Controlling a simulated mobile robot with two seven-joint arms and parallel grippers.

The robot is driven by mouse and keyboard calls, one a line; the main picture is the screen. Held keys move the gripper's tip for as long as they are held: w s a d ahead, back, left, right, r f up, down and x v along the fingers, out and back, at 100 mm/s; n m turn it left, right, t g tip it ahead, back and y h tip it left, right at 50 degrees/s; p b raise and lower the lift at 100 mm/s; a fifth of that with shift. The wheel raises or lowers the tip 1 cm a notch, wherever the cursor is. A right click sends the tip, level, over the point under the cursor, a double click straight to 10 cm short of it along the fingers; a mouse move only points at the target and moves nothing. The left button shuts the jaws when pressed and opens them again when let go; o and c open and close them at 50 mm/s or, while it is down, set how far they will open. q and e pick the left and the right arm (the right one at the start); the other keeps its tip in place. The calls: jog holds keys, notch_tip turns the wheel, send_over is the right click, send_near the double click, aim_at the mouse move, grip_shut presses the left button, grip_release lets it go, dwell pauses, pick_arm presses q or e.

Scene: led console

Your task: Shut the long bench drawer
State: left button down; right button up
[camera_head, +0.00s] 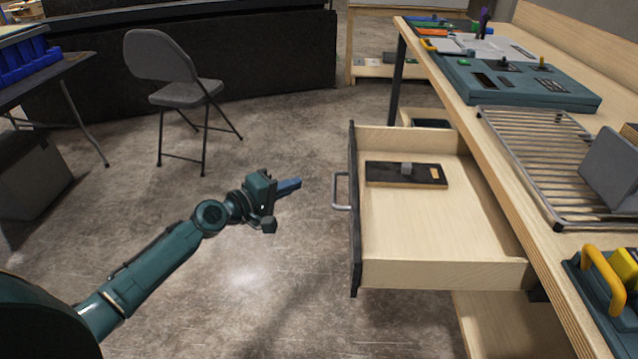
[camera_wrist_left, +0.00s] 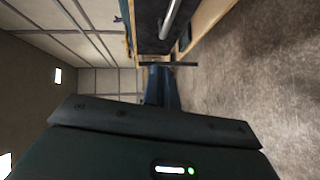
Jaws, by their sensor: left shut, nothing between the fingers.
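The long bench drawer (camera_head: 450,240) is pulled far out from under the bench in the head view. It has light wood walls, a dark front (camera_head: 354,225) and a metal bar handle (camera_head: 341,191). My left gripper (camera_head: 290,186) is shut and empty. It points at the drawer front from the left, a short gap away from the handle. In the left wrist view the dark front and the handle (camera_wrist_left: 171,18) show beyond my fingers (camera_wrist_left: 160,85). My right gripper is not in view.
The wooden bench (camera_head: 455,80) runs along the right. It carries a teal console (camera_head: 520,85), a wire rack (camera_head: 555,165) and yellow-handled items. A grey folding chair (camera_head: 175,75) stands at the back left. The concrete floor left of the drawer is clear.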

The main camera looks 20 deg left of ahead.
pick_arm(q)
jog(key=w+d+f+p, duration=0.1)
jog(key=w+d, duration=0.2)
jog(key=d, duration=0.2)
jog(key=shift+w+f, duration=0.15)
jog(key=shift+w, duration=0.25)
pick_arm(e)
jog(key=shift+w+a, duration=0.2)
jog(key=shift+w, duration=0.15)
pick_arm(q)
jog(key=shift+d, duration=0.1)
